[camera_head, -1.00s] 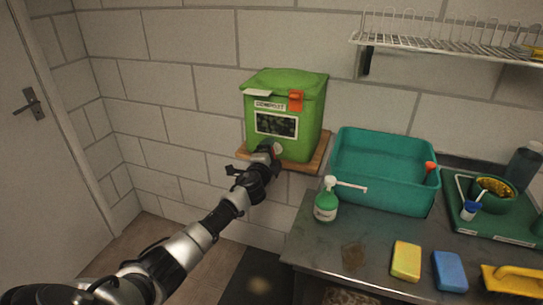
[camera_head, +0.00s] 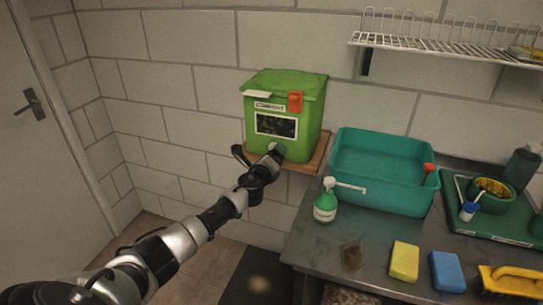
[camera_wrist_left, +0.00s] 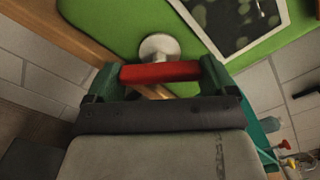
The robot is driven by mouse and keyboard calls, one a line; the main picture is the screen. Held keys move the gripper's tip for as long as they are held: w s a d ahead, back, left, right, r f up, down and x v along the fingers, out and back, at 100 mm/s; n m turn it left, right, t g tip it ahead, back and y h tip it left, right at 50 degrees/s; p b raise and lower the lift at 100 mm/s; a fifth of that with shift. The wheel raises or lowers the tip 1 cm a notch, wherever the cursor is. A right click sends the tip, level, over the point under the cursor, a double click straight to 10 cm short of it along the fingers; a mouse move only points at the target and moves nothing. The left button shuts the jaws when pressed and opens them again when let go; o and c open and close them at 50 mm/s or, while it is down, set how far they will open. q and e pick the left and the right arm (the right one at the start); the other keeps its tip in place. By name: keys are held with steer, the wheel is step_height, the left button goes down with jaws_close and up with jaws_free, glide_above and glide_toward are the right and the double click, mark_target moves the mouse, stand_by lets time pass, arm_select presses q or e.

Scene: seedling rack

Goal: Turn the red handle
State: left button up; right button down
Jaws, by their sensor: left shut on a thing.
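The red handle (camera_wrist_left: 160,72) shows in the left wrist view as a short red bar in front of a round pale metal fitting (camera_wrist_left: 159,46) on the green bin (camera_head: 285,110). My left gripper (camera_wrist_left: 160,76) has one green fingertip at each end of the bar and is shut on it. The wrist is rolled relative to the bin in that view. In the head view my left gripper (camera_head: 271,157) is at the lower front of the bin and hides the handle. My right gripper is not in view.
The bin stands on a wooden wall shelf (camera_head: 318,156). A wire rack (camera_head: 450,43) hangs above.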

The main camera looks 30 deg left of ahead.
arm_select(q)
steer(key=m+p, duration=0.1)
steer(key=m, duration=0.4)
steer(key=shift+m, duration=0.4)
steer(key=shift+a+f+m+p, duration=0.15)
steer(key=shift+m+p, duration=0.65)
steer(key=shift+m, duration=1.4)
steer(key=o, duration=0.7)
steer(key=shift+o, duration=0.2)
steer(key=shift+s, duration=0.1)
steer(key=p+v, duration=0.1)
steer(key=v, duration=0.9)
steer(key=shift+s, duration=0.4)
